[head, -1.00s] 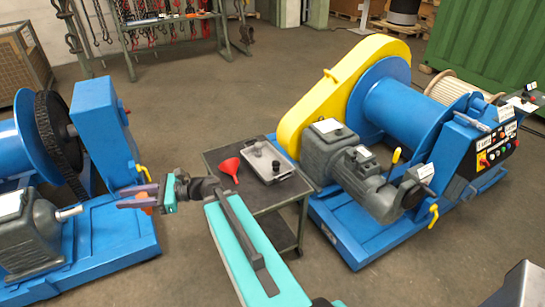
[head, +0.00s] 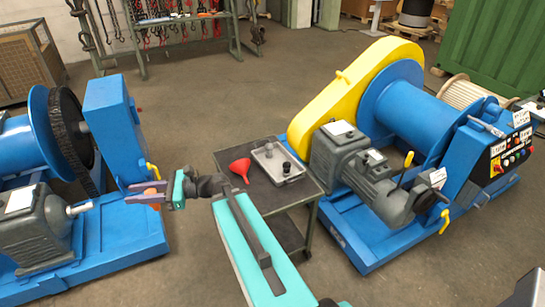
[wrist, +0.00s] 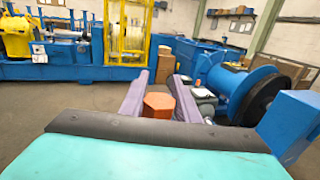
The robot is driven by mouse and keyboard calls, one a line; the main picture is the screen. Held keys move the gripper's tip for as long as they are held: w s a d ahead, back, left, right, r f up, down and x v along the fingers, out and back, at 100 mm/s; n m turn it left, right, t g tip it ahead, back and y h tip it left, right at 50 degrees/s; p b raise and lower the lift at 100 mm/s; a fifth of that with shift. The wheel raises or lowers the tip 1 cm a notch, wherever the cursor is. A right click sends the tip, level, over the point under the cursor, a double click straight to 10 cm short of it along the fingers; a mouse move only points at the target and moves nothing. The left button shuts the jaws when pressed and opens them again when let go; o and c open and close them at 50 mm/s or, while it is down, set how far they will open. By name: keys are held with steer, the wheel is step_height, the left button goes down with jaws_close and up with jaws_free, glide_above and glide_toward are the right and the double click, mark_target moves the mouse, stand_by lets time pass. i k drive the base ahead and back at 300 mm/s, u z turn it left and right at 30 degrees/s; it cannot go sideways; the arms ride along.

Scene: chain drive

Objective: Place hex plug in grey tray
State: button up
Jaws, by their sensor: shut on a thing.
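My gripper (head: 142,194) is shut on the orange hex plug (head: 152,192), which sits between the two purple fingers. In the wrist view the hex plug (wrist: 159,104) shows its flat six-sided face between the fingers of my gripper (wrist: 160,86). The gripper points left in the head view, beside the left blue machine, and is apart from the cart. The grey tray (head: 268,166) lies on the cart top, to the right of my gripper. A grey round piece (head: 269,148) and a black round piece (head: 286,168) are in the tray.
A red funnel (head: 240,168) lies on the dark cart (head: 259,196), left of the tray. A blue winch with a yellow guard (head: 345,92) and grey motor stands close right of the cart. The left blue machine (head: 112,125) is near my gripper. Open floor lies behind the cart.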

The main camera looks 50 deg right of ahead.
mark_target(277, 161)
steer(key=i, duration=0.95)
steer(key=z, duration=0.05)
